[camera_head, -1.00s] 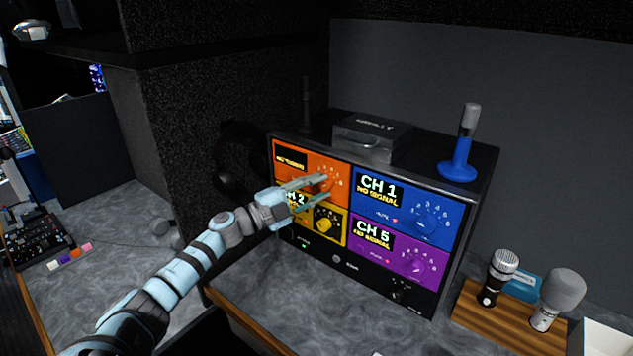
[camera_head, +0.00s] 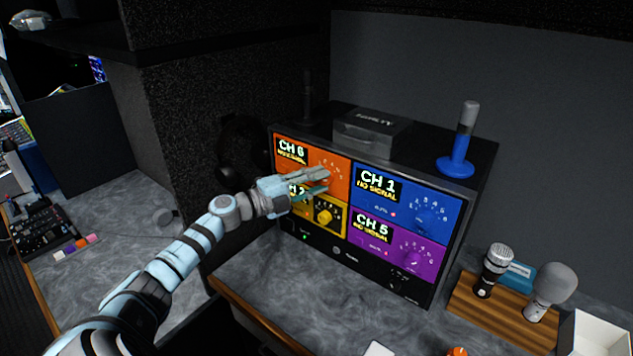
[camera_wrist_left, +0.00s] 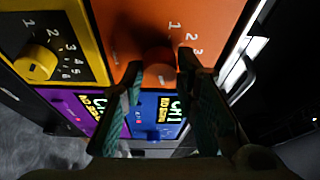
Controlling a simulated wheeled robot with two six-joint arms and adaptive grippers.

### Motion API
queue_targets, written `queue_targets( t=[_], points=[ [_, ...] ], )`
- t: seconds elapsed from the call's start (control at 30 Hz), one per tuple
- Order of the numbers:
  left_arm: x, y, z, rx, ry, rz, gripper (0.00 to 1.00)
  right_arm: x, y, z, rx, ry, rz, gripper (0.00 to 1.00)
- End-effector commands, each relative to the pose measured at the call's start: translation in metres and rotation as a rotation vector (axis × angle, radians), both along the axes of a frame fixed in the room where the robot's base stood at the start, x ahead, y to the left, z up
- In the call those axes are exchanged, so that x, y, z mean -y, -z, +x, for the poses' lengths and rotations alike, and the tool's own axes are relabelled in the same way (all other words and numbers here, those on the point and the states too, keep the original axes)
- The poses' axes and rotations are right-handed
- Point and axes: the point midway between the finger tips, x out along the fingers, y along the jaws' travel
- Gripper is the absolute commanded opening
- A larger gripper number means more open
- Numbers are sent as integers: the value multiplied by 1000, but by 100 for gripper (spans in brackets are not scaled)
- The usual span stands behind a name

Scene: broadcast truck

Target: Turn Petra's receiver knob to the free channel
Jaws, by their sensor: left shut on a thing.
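The receiver unit has four colored panels. The orange panel (camera_head: 283,166), upper left, reads CH 6 with small yellow text below. My left gripper (camera_head: 324,183) is shut on its orange knob (camera_wrist_left: 159,70), seen between the fingers in the wrist view. The gripper partly hides this panel and the yellow panel's display. The yellow panel (camera_head: 336,226) has a yellow knob (camera_head: 324,216). The blue panel (camera_head: 446,205) reads CH 1 NO SIGNAL. The purple panel (camera_head: 430,275) reads CH 5 NO SIGNAL. No name tag for Petra is legible. My right gripper is out of view.
A dark box (camera_head: 372,132) and a blue-based microphone (camera_head: 456,160) stand on the unit. The grey counter before the unit is mostly clear.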

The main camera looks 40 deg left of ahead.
Motion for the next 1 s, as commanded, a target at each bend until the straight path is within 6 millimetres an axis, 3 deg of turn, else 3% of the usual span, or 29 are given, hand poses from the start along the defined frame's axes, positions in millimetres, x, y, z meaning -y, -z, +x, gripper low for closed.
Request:
queue_targets(
  t=[0.03,0.07,0.17,0.53,0.8,1.0],
  points=[
    [0,1,0,-2,1,1,0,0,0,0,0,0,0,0],
    [0,1,0,-2,1,1,31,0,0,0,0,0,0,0],
    [0,1,0,-1,1,-1,47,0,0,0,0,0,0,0],
    [-2,1,-5,-1,0,2,48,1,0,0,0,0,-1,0],
    [-19,4,-48,-9,2,4,48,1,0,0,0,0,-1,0],
    [-25,3,-67,-4,3,1,48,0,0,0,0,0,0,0]
  ],
)
